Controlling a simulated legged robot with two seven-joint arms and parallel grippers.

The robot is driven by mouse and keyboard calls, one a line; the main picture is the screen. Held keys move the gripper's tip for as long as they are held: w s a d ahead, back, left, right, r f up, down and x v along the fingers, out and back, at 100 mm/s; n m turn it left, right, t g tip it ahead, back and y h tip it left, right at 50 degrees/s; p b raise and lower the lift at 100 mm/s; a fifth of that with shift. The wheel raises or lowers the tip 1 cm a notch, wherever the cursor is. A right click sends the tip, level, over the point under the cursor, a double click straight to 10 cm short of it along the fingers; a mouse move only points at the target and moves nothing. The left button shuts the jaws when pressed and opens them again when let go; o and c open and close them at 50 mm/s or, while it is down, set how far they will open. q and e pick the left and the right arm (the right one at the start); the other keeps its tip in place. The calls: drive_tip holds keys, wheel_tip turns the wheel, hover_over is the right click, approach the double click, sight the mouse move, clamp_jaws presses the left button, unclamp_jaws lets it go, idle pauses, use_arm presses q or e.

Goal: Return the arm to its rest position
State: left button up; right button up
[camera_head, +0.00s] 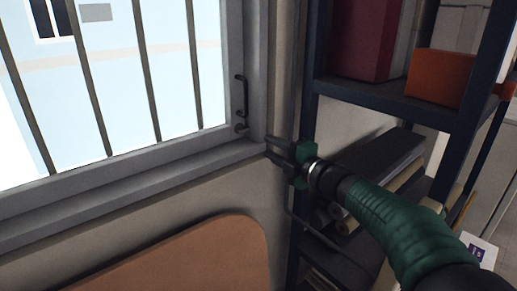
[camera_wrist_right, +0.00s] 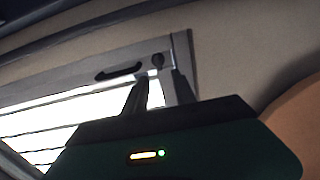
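My right arm comes in from the lower right in the head view, with a green sleeve-like forearm. My right gripper (camera_head: 269,149) is beside the lower right corner of the window frame, in front of the wall between window and shelf. Its two dark fingers are apart with nothing between them. In the wrist view the fingers (camera_wrist_right: 162,78) also stand apart, with the window frame and its dark handle behind. I cannot tell whether the fingertips touch the frame. My left gripper is not in view.
A barred window (camera_head: 120,85) with a dark handle (camera_head: 241,96) fills the left. A dark metal shelf (camera_head: 390,98) stands close on the right, holding an orange box (camera_head: 439,77), a dark red box (camera_head: 362,38) and rolled items under my arm. A brown rounded panel (camera_head: 195,257) is below the window.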

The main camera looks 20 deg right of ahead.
drive_tip(key=shift+s+d, duration=0.15)
drive_tip(key=shift+s, duration=0.2)
drive_tip(key=shift+w, duration=0.1)
drive_tip(key=s+f+m+g+h+b, duration=0.25)
drive_tip(key=f+m, duration=0.45)
drive_tip(key=f, duration=0.5)
drive_tip(key=s+f+m+g+h+b, duration=0.2)
drive_tip(key=s+f+m+h+b, duration=0.3)
drive_tip(key=f, duration=0.8)
drive_tip(key=s+a+f+m+g+b, duration=0.1)
drive_tip(key=s+a+f+m+g, duration=0.2)
drive_tip(key=s+f, duration=0.8)
drive_tip(key=s+a+f+m+g+y+b, duration=0.1)
drive_tip(key=s+a+f+m+g, duration=0.2)
drive_tip(key=s+f+m+g, duration=0.3)
drive_tip(key=s+f+g, duration=0.1)
drive_tip(key=s+f, duration=0.4)
drive_tip(key=shift+s+a+f+m+b, duration=0.2)
drive_tip(key=shift+s+f+m+b, duration=0.05)
drive_tip(key=shift+m+b, duration=0.15)
